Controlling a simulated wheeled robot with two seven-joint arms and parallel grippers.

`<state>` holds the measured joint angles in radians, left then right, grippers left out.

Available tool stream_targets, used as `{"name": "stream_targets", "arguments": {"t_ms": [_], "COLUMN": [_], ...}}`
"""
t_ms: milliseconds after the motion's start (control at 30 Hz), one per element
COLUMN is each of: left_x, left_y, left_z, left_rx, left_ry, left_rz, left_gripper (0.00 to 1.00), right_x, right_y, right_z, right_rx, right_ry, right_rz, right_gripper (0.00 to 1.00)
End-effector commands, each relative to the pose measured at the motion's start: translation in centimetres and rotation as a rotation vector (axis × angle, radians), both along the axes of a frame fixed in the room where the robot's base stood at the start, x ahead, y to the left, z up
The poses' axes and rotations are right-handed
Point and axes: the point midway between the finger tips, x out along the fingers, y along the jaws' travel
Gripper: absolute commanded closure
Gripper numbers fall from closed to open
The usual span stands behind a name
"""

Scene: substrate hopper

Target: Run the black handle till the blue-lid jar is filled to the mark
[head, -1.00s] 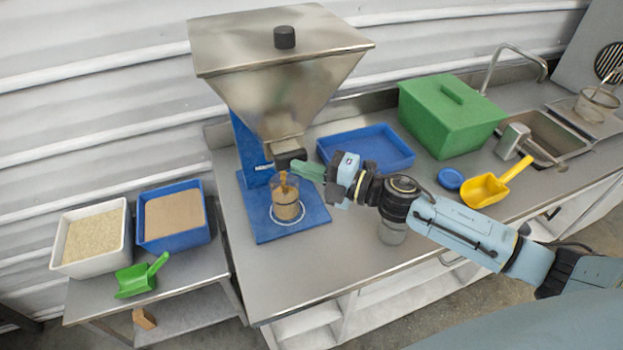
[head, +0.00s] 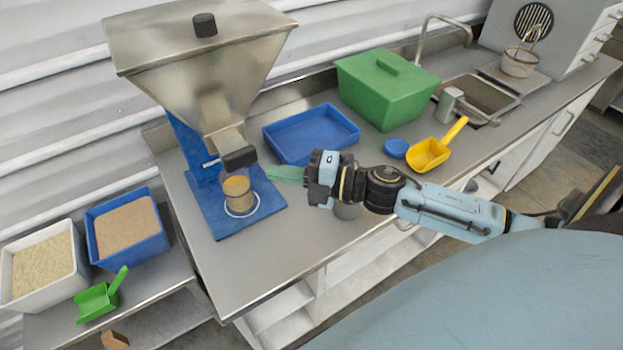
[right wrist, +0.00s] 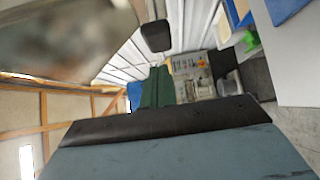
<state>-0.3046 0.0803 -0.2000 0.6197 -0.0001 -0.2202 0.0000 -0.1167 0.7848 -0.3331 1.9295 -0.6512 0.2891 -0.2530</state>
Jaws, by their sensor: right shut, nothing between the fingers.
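The steel hopper (head: 195,65) stands on a blue stand, its black handle (head: 239,158) at the front of the spout. Below the handle, a clear jar (head: 239,196) stands upright in a white ring on the blue base plate. It holds brown substrate to a high level; I cannot make out the mark. No falling stream shows. The blue lid (head: 396,148) lies on the counter, apart from the jar. My right gripper (head: 284,174) is shut and empty, right of the handle and apart from it. In the right wrist view the handle (right wrist: 156,36) shows beyond the green fingers. My left gripper is not in view.
A blue tray (head: 311,132) and a green lidded box (head: 386,88) stand behind my right arm. A yellow scoop (head: 430,154) lies beside the lid. Substrate bins and a green scoop (head: 100,300) are at lower left.

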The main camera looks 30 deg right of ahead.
Motion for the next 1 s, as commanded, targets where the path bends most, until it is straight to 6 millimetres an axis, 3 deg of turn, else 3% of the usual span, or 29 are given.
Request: {"name": "stream_targets", "arguments": {"t_ms": [200,400,1000], "left_x": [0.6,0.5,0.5], "left_y": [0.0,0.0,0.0], "left_z": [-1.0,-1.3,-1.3], "left_rx": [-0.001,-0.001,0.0], "left_ry": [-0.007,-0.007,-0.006], "left_rz": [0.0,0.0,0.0], "left_gripper": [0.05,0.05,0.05], "right_x": [-2.6,-3.8,-4.1], "right_y": [-2.3,-3.5,-3.8], "right_z": [-0.2,-0.1,0.0], "right_rx": [-0.001,0.001,0.0], "right_ry": [0.003,0.002,0.0], "right_rz": [0.003,0.003,0.003], "right_gripper": [1.0,1.0,1.0]}}
